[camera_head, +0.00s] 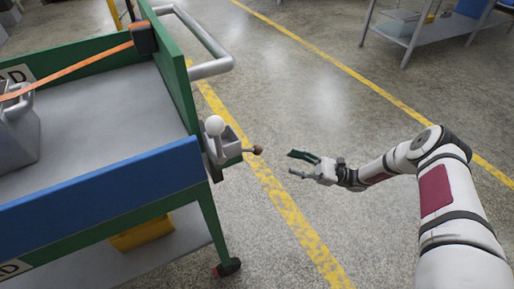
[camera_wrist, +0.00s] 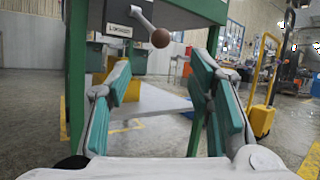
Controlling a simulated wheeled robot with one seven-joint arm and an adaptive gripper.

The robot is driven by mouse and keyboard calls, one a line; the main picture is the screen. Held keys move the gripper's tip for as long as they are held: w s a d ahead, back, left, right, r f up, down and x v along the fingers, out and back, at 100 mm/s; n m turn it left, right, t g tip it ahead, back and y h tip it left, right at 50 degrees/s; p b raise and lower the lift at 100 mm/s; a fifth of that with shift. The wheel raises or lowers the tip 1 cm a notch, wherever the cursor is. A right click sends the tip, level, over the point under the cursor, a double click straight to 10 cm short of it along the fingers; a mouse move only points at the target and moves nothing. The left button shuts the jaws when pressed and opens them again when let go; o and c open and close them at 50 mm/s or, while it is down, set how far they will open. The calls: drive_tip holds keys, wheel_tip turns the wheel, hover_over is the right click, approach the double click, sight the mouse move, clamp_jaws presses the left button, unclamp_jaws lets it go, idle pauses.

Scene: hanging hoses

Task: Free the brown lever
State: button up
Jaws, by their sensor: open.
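The brown lever (camera_head: 257,150) is a short rod with a round brown knob, sticking out from a grey bracket (camera_head: 226,145) on the end of the green cart. In the wrist view its brown knob (camera_wrist: 160,38) shows above the space between my fingers, and its rod slants up left to a grey labelled box (camera_wrist: 118,24). A second lever with a white ball knob (camera_head: 214,125) stands upright on the same bracket. My gripper (camera_head: 291,163) is open and empty, just right of the brown knob and apart from it. Its green-padded fingers (camera_wrist: 160,85) also show in the wrist view.
The cart has green rails, a blue front panel (camera_head: 100,190) and a grey handle (camera_head: 208,52). An orange strap (camera_head: 75,70) crosses its top. A yellow box (camera_head: 142,233) sits on its lower shelf. A yellow trolley (camera_wrist: 262,115) stands farther off.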

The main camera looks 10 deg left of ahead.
sight(257, 150)
drive_tip(key=x, duration=1.3)
drive_tip(key=shift+a+r, duration=0.1)
drive_tip(key=shift+a, duration=0.3)
drive_tip(key=shift+c, duration=0.2)
clamp_jaws()
